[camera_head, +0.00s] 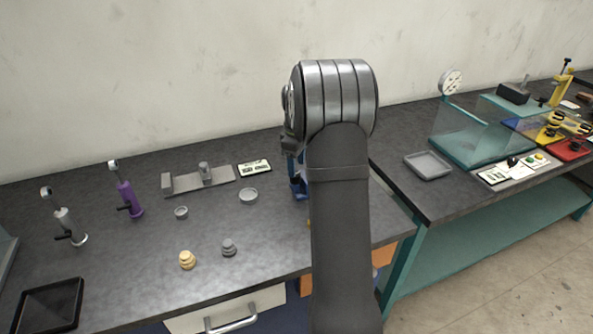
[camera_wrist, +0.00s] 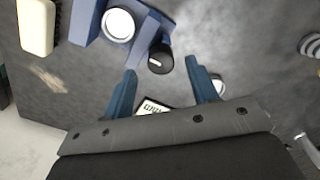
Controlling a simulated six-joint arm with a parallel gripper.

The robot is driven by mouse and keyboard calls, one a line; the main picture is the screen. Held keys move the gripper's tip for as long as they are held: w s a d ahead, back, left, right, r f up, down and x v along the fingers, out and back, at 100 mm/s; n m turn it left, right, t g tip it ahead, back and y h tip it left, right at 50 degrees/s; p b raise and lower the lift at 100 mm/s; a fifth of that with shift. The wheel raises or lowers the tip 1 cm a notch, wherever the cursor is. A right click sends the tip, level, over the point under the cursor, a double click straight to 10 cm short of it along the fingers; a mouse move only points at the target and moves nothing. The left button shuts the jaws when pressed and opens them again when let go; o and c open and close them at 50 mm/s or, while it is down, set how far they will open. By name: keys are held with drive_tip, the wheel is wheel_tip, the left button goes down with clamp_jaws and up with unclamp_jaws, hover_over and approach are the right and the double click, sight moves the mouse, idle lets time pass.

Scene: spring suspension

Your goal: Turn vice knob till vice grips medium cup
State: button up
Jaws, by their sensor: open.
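The blue vice (camera_head: 298,190) stands on the left bench in the head view, mostly hidden behind my arm. In the wrist view, the vice (camera_wrist: 88,22) is at the top, with a round white-topped thing (camera_wrist: 118,25), likely the medium cup, between its blue parts. I cannot tell whether the jaws touch it. The black vice knob (camera_wrist: 160,60) is on the vice's near side. My gripper (camera_wrist: 161,66) is open, its two blue fingers apart with the knob between and just beyond their tips. I see no clear contact.
A grey fixture (camera_head: 215,180), small dishes (camera_head: 248,196) and a label card (camera_head: 254,168) stand left of the vice. Yellow (camera_head: 187,261) and grey (camera_head: 229,248) stacked weights are nearer the front. A cream block (camera_wrist: 37,25) is beside the vice in the wrist view.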

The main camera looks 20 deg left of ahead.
drive_tip(key=shift+f, duration=1.55)
drive_tip(key=shift+c, duration=0.2)
drive_tip(key=c, duration=0.9)
drive_tip(key=shift+m, duration=0.3)
drive_tip(key=m, duration=0.4)
drive_tip(key=shift+s+a+m, duration=0.1)
drive_tip(key=shift+m, duration=2.3)
drive_tip(key=shift+r, duration=0.1)
